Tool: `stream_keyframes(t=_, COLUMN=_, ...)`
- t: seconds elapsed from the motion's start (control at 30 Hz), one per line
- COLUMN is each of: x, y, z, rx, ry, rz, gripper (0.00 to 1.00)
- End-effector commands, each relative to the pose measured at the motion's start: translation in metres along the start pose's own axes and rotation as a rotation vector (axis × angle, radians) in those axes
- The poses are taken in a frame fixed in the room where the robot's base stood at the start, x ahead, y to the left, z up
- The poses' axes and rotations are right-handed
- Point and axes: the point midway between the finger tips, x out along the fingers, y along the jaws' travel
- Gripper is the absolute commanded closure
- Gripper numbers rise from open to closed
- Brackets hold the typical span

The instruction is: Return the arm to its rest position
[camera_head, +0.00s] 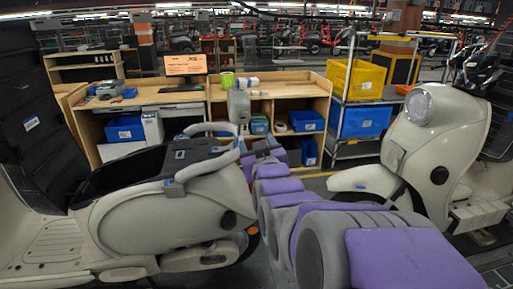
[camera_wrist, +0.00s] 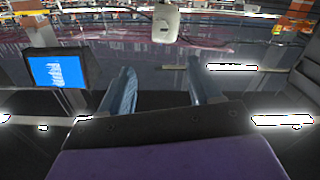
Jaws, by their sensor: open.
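My arm, with purple and grey segments, reaches forward from the lower right in the head view. Its far end is beside the tail of the left cream scooter (camera_head: 165,220), near the grey grab rail (camera_head: 205,165). I cannot make out the fingers there. In the wrist view my gripper (camera_wrist: 162,82) has its two blue-grey fingers well apart, with nothing between them. A glossy dark surface lies beyond the fingers.
Another cream scooter (camera_head: 430,150) stands close on the right of the arm. Behind are a wooden workbench (camera_head: 170,97) with blue bins and a monitor (camera_head: 186,64), and a rack with a yellow crate (camera_head: 355,79). A strip of floor shows between the scooters and the bench.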

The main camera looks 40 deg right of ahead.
Motion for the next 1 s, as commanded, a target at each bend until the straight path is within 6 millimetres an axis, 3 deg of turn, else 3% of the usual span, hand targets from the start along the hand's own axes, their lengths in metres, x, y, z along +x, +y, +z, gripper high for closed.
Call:
stream_keyframes(t=0.57, x=-0.001, y=-0.006, z=0.005, rx=0.003, ry=-0.025, rz=-0.015, gripper=0.37)
stream_keyframes(t=0.67, x=-0.006, y=-0.026, z=0.02, rx=0.009, ry=-0.102, rz=-0.062, gripper=0.37)
stream_keyframes(t=0.77, x=-0.02, y=-0.058, z=0.046, rx=0.014, ry=-0.239, rz=-0.139, gripper=0.37)
stream_keyframes(t=0.87, x=-0.044, y=-0.091, z=0.079, rx=0.012, ry=-0.409, rz=-0.224, gripper=0.37)
stream_keyframes(t=1.0, x=-0.091, y=-0.129, z=0.12, rx=-0.009, ry=-0.652, rz=-0.329, gripper=0.37)
